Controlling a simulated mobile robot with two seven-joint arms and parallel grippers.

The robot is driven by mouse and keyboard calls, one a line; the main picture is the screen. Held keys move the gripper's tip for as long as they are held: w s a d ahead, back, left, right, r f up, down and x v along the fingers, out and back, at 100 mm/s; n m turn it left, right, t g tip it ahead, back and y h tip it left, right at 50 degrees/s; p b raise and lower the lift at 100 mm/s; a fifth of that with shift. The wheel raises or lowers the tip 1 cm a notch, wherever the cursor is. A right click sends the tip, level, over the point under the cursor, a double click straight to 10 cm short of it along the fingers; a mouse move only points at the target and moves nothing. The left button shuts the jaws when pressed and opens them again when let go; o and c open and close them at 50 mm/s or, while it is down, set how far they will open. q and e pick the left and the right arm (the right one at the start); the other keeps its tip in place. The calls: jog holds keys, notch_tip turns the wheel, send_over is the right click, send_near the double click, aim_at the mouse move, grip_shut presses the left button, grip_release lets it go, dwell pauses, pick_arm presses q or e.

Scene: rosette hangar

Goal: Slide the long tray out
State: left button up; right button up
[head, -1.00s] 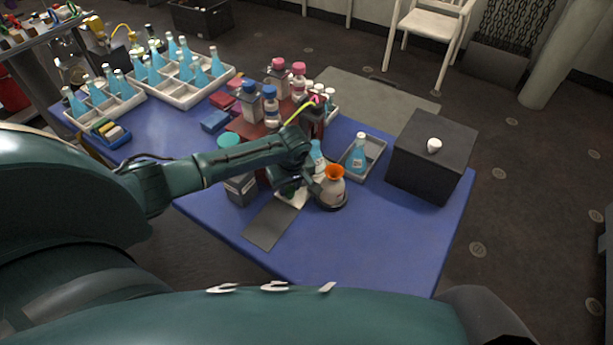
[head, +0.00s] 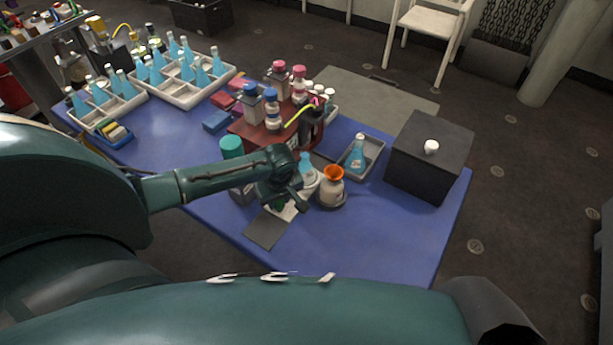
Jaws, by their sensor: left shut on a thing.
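The long tray, pale, shows partly as its near end (head: 289,212) at my left gripper and a rim beside the arm. A blue bottle (head: 306,166) appears to stand in it. My arm and the red-brown stand (head: 262,138) hide much of the tray. My left gripper (head: 279,206) is shut on the tray's near end, just above the dark grey mat (head: 267,231). The fingertips are mostly hidden by the wrist. My right gripper is not in view.
A flask with an orange funnel (head: 333,183) stands close to the tray's right. Right of it are a grey tray (head: 375,145) with one blue bottle and a black box (head: 430,155). A teal-capped container (head: 232,150) stands by my arm. The front blue table (head: 340,245) is clear.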

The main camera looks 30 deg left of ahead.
pick_arm(q)
jog(key=shift+s+a, duration=0.2)
jog(key=shift+s, duration=2)
jog(key=shift+s+a, duration=0.15)
jog(key=shift+s, duration=2.05)
jog(key=o, duration=0.7)
jog(key=shift+w, duration=0.1)
jog(key=shift+o, duration=0.2)
notch_tip(320, 180, up, 7)
